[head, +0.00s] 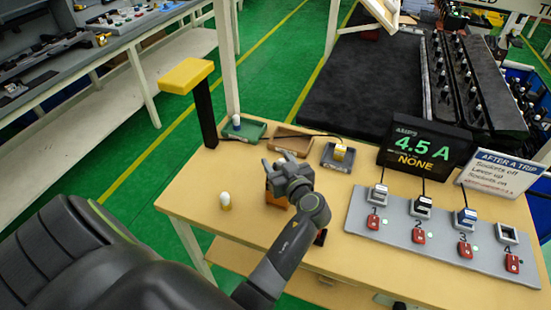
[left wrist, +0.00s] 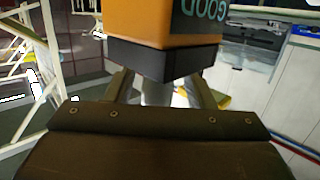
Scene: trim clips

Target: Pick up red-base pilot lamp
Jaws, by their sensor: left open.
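My left gripper (head: 278,170) is over the middle of the wooden table, with its fingers apart. In the left wrist view its two fingers (left wrist: 158,90) stand apart, and a pale upright shape (left wrist: 157,93) shows between them, mostly hidden; I cannot tell what it is. A white-domed lamp (head: 225,201) with a yellowish base stands left of the gripper. No red lamp base shows clearly. My right gripper is out of view.
Behind the gripper are a green tray (head: 256,131) with a white-topped piece, a brown tray (head: 303,141), and a dark tray (head: 328,160) with a yellow piece. Right are a display (head: 425,147) and a grey panel (head: 385,240) with red switches. A yellow-topped post (head: 187,75) stands at left.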

